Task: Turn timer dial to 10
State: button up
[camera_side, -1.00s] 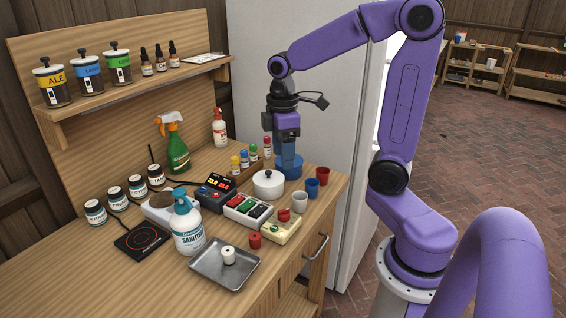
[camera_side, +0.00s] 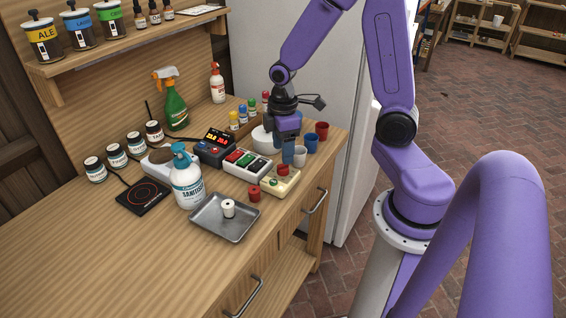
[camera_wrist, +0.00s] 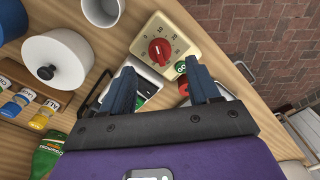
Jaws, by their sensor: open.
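The timer is a cream box (camera_wrist: 185,38) with a round red dial (camera_wrist: 160,51) ringed by numbers and a green button (camera_wrist: 181,67). A pale mark crosses the dial, but I cannot tell which number it points to. In the side view the timer (camera_side: 290,184) stands near the counter's front edge, its red dial (camera_side: 283,170) on top. My gripper (camera_wrist: 161,66) is open, its two blue fingers apart with the dial just beyond the tips in the wrist view. In the side view my gripper (camera_side: 292,160) hangs just behind the dial, apparently not touching it.
A white cup (camera_side: 300,160), a blue cup (camera_side: 312,145) and a red cup (camera_side: 321,130) stand close by. A lidded white pot (camera_side: 260,138) is behind my gripper. A switch box (camera_side: 238,168) sits left of the timer. A grey tray (camera_side: 205,222) lies in front.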

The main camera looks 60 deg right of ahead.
aim_at(283, 168)
jog(key=shift+f, duration=2.7)
jog(key=c, duration=1.1)
